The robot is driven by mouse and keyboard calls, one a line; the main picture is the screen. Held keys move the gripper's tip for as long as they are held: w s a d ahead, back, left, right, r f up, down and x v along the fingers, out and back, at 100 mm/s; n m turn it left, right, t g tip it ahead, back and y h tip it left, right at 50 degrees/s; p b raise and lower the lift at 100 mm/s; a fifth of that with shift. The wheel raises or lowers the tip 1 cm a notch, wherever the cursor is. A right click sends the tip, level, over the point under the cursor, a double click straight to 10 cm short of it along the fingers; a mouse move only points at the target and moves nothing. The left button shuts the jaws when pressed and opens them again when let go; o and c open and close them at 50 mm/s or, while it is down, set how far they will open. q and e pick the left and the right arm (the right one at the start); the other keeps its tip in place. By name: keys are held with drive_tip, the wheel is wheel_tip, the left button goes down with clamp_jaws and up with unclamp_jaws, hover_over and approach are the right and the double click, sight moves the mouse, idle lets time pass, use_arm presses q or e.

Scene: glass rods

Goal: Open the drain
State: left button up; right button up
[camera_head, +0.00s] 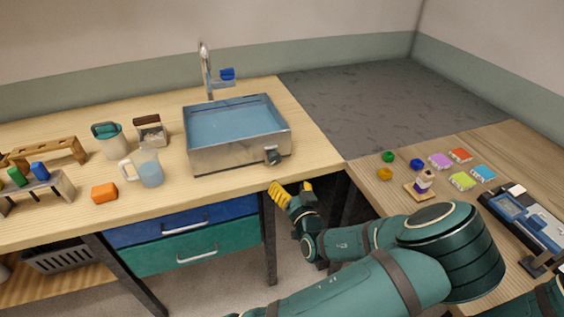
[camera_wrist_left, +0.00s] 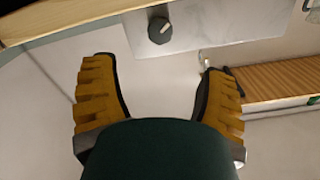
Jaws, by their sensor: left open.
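A metal sink (camera_head: 235,150) full of blue water stands on the wooden counter. A dark round drain knob (camera_head: 273,157) sits low on the right of its front wall. My left gripper (camera_head: 291,187), with yellow fingers, is just in front of the counter edge, below and a little right of the knob. In the left wrist view the knob (camera_wrist_left: 160,31) with a pale pointer mark lies ahead of the fingers. The left gripper (camera_wrist_left: 159,68) is open and empty there, apart from the knob. My right gripper is out of view.
A faucet (camera_head: 206,72) with a blue handle rises behind the sink. Drawers (camera_head: 183,224) are below the counter. A side table (camera_head: 395,200) holds small coloured pieces.

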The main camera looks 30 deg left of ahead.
sight(276, 161)
use_arm(q)
drive_tip(key=b+x, duration=0.1)
drive_tip(key=x, duration=1.1)
drive_tip(key=shift+w, duration=0.1)
drive_tip(key=c, duration=1.2)
